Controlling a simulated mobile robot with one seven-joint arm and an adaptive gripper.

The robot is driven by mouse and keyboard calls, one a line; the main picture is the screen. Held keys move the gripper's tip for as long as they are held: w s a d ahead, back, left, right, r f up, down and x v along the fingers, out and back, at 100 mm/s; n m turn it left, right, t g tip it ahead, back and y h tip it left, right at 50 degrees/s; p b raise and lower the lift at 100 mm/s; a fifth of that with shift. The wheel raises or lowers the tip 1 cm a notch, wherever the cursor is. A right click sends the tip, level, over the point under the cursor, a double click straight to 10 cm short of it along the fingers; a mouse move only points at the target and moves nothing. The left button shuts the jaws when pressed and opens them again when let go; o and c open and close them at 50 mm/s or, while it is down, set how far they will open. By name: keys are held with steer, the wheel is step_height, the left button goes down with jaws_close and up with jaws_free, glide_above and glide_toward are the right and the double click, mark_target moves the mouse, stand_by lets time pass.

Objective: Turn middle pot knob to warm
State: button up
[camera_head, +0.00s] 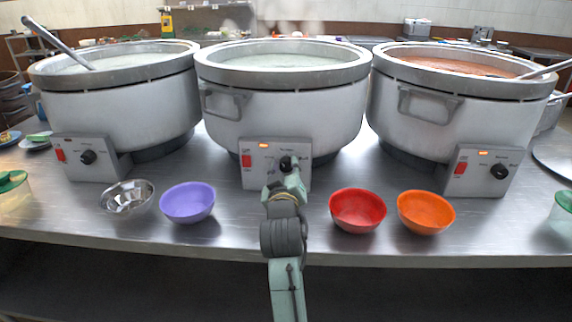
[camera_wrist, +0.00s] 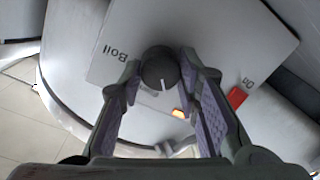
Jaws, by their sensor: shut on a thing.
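The middle pot (camera_head: 283,100) is a large grey stockpot with pale congee. My gripper (camera_wrist: 161,72) is shut on the knob, with one purple-padded finger on each side. In the wrist view the knob's white mark points down, towards the side of the panel with the lamp (camera_wrist: 179,113). The word "Boil" (camera_wrist: 122,48) is readable to the knob's left there. The warm label is not readable. In the head view my arm hides the panel's lower right.
Similar pots stand at left (camera_head: 115,105) and right (camera_head: 450,115), each with its own panel. A steel bowl (camera_head: 127,198), a purple bowl (camera_head: 187,203), a red bowl (camera_head: 358,211) and an orange bowl (camera_head: 426,212) sit on the counter (camera_head: 285,235), either side of my arm.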

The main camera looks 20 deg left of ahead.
steer(key=n+p, duration=0.1)
steer(key=n, duration=0.4)
steer(key=shift+n, duration=0.4)
stand_by(0.4)
steer(key=o, duration=1.2)
steer(key=shift+a, duration=0.1)
steer(key=v, duration=0.7)
steer(key=shift+s, duration=0.3)
